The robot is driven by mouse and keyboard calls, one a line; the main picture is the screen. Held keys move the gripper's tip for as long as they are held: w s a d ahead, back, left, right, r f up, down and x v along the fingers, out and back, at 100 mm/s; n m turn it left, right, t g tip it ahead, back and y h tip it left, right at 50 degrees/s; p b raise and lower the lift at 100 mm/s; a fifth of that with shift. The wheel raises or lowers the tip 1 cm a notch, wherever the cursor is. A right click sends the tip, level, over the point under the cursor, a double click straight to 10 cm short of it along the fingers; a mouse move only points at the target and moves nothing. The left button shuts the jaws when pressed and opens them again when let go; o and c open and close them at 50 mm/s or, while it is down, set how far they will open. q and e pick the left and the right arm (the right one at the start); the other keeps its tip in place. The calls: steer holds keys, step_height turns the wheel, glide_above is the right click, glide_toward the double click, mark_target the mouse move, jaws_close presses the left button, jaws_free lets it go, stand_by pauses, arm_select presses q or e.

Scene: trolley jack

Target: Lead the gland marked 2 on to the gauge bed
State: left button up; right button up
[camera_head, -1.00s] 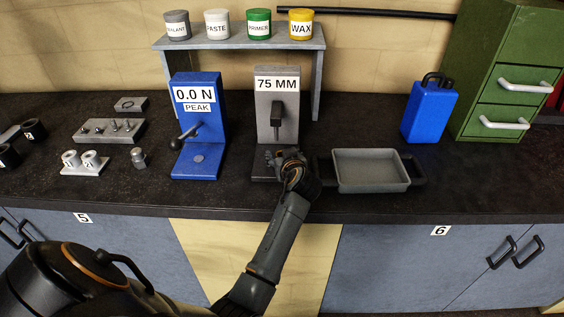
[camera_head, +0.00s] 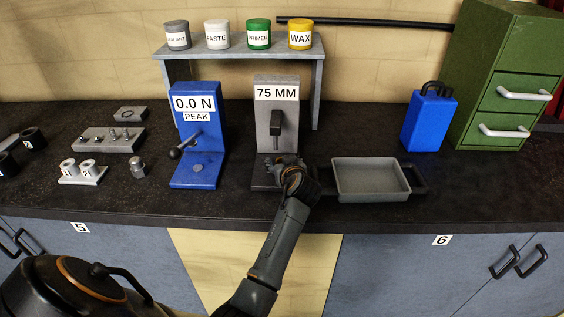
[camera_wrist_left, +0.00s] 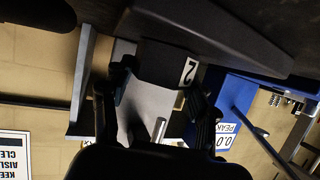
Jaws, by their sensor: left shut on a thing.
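A dark gland (camera_wrist_left: 165,62) with a white label 2 sits between the fingers of my left gripper (camera_wrist_left: 158,100) in the left wrist view. In the head view my left gripper (camera_head: 287,166) is shut on it at the front foot of the grey gauge (camera_head: 277,120) marked 75 MM. The gripper hides most of the gauge bed (camera_head: 262,182) and the gland there. The gauge's dark plunger hangs just above and behind the gripper. I cannot tell whether the gland touches the bed. My right gripper is not in view.
A blue force stand (camera_head: 198,140) reading 0.0 N is left of the gauge; a grey tray (camera_head: 370,178) with dark handles is close on the right. Dark cylinders (camera_head: 32,140), a two-cylinder holder (camera_head: 84,176) and a fittings block (camera_head: 108,140) lie left. A shelf (camera_head: 240,48) stands behind.

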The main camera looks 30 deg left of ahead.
arm_select(q)
steer(key=o, duration=1.8)
steer(key=shift+c, duration=0.2)
steer(key=shift+f, duration=0.15)
step_height(320, 180, up, 10)
